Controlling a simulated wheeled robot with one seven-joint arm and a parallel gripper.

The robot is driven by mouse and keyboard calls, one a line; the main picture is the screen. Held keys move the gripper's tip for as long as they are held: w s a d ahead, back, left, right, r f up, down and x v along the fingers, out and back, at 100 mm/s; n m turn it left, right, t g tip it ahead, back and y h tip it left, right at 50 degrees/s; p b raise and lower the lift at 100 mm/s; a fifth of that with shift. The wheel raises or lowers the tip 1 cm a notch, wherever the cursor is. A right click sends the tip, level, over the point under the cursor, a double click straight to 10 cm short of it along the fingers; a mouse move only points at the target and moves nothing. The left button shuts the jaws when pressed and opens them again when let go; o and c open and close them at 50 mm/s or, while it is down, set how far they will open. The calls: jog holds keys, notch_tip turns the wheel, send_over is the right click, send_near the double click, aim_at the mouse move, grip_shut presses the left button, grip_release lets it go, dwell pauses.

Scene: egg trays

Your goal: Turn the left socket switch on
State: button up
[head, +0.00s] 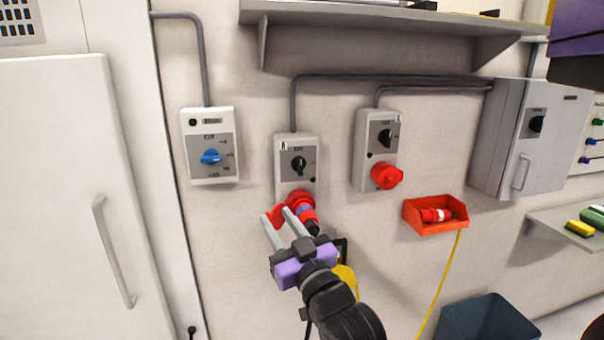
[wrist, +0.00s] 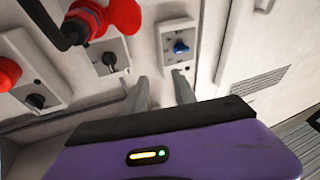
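The left socket box (head: 281,150) is a pale wall unit with a black rotary switch (head: 299,164) on a grey plate. The knob's exact setting is too small to read. A red plug (head: 308,213) is in the socket below it, beside the raised red lid. In the wrist view the switch (wrist: 109,62) is left of my fingers. My gripper (head: 276,213) is open and empty, its fingertips below the switch and overlapping the lid area in the head view. I cannot tell whether they touch it.
A box with a blue knob (head: 211,157) hangs to the left. A second socket box (head: 365,150) with a closed red cap (head: 387,176) hangs to the right. A red bin (head: 436,228) holds another plug. A shelf (head: 380,16) juts out above.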

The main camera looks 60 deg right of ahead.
aim_at(301, 165)
jog(key=d+r+m+g, duration=0.1)
jog(key=d, duration=0.3)
jog(key=d+r+m+g+h, duration=0.1)
jog(key=d+r+m+g, duration=0.1)
jog(key=d, duration=0.2)
jog(key=d+r+m+g+h, duration=0.1)
jog(key=d+g, duration=0.1)
jog(key=d, duration=0.3)
jog(key=shift+s+r+m, duration=0.2)
jog(key=shift+r+m, duration=0.1)
jog(key=shift+r, duration=0.1)
jog(key=shift+d+f+g, duration=0.15)
jog(key=shift+d+g, duration=0.05)
jog(key=shift+g, duration=0.1)
jog(key=shift+w+d, duration=0.25)
jog(key=p+x, duration=0.1)
jog(key=x, duration=0.6)
grip_shut()
